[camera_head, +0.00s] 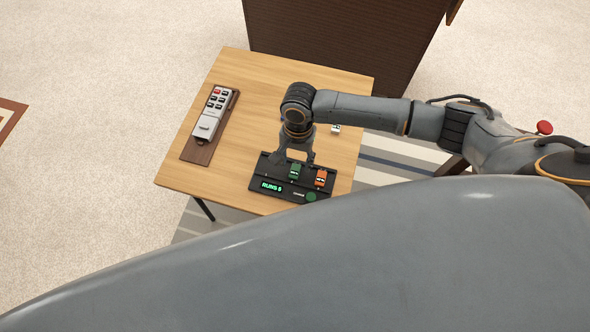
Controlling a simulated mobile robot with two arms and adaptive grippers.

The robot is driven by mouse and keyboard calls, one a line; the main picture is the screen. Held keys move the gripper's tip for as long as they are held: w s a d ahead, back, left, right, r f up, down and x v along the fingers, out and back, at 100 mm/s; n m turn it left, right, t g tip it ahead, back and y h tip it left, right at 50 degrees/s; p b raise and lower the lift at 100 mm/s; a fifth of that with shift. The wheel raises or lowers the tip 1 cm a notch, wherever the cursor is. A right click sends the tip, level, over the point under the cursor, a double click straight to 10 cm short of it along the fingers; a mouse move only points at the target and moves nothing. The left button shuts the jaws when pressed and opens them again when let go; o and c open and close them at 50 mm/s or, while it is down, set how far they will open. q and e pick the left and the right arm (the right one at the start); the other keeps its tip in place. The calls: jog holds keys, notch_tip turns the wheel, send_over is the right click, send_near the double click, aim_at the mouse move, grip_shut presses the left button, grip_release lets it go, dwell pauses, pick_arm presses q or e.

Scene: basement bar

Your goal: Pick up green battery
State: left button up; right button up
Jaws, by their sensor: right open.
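The green battery (294,171) sits in a slot of a black charger (258,178) near the front of the wooden table. An orange battery (321,178) sits in the charger to its right. My right gripper (296,162) is open and points down just above the charger. Its fingers are spread near the green battery, and I cannot tell whether they touch it. My left gripper is out of view.
A grey remote-like device (211,116) lies on a dark wooden board (199,151) at the table's left. A small white object (336,128) lies beside my right arm. The wooden table (252,80) is bare at the back. A dark brown cabinet (340,40) stands behind it.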

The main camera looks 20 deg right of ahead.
aim_at(295, 170)
notch_tip(295, 170, down, 4)
jog(key=shift+s+a+r, duration=0.1)
grip_shut()
jog(key=shift+r, duration=0.1)
